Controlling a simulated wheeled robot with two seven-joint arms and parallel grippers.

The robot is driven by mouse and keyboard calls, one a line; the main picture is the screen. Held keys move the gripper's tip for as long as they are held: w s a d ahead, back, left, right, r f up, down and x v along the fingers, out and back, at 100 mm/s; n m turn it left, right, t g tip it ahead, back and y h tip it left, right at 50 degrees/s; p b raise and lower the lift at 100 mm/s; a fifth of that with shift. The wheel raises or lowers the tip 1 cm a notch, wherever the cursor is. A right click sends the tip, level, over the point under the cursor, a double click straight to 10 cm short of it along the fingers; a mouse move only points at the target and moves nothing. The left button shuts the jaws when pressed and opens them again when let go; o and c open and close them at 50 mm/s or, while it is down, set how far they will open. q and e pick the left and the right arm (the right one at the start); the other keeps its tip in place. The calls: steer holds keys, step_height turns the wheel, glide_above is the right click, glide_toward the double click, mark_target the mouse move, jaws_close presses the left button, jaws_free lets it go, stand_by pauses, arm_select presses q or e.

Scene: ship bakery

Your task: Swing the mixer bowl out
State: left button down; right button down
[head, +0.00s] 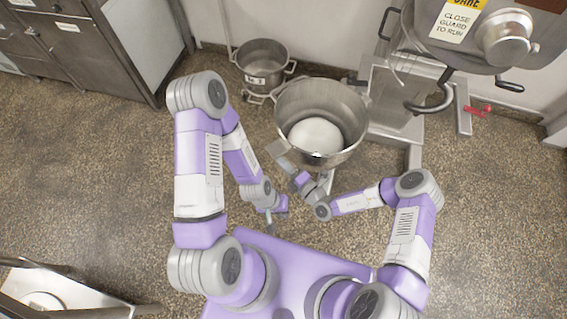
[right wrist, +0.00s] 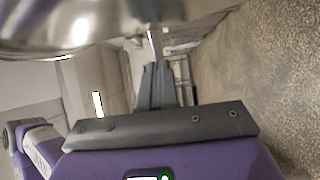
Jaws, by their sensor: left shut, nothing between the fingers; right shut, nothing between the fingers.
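The mixer bowl (head: 350,103) is a large steel bowl with a pale, round mass inside. In the head view it stands left of the mixer (head: 480,62), clear of the curved hook (head: 435,100), not beneath it. My right gripper (head: 279,151) is at the bowl's near left rim, shut and empty; whether it touches the rim I cannot tell. In the right wrist view its closed fingers (right wrist: 155,84) lie just below a shiny curved steel surface, apparently the bowl (right wrist: 85,28). My left gripper (head: 271,226) is shut and empty, low and left of the bowl.
A smaller steel pot (head: 262,62) stands behind and left of the bowl. A steel cabinet (head: 125,40) is at the upper left, and a metal cart or tray (head: 60,295) at the lower left. A red handle (head: 480,110) is right of the mixer stand. The speckled floor at left is clear.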

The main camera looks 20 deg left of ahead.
steer(key=s+a+p+v, duration=0.1)
steer(key=p+v, duration=0.1)
steer(key=v, duration=1.1)
steer(key=shift+s+d+p, duration=0.2)
steer(key=shift+s+p, duration=0.15)
steer(key=shift+s, duration=0.1)
steer(key=s+d+f+n+g+h, duration=0.1)
steer(key=s+d+n+g+h, duration=0.15)
steer(key=s+n+g, duration=0.75)
steer(key=s+d+n+g+h, duration=0.25)
steer(key=s+n+g, duration=0.3)
steer(key=n, duration=0.75)
steer(key=w+d+n+t+h, duration=0.6)
steer(key=w+d+n+t, duration=0.1)
steer(key=n, duration=0.9)
steer(key=shift+w+d, duration=0.5)
steer(key=shift+d, duration=0.1)
steer(key=shift+a, duration=0.1)
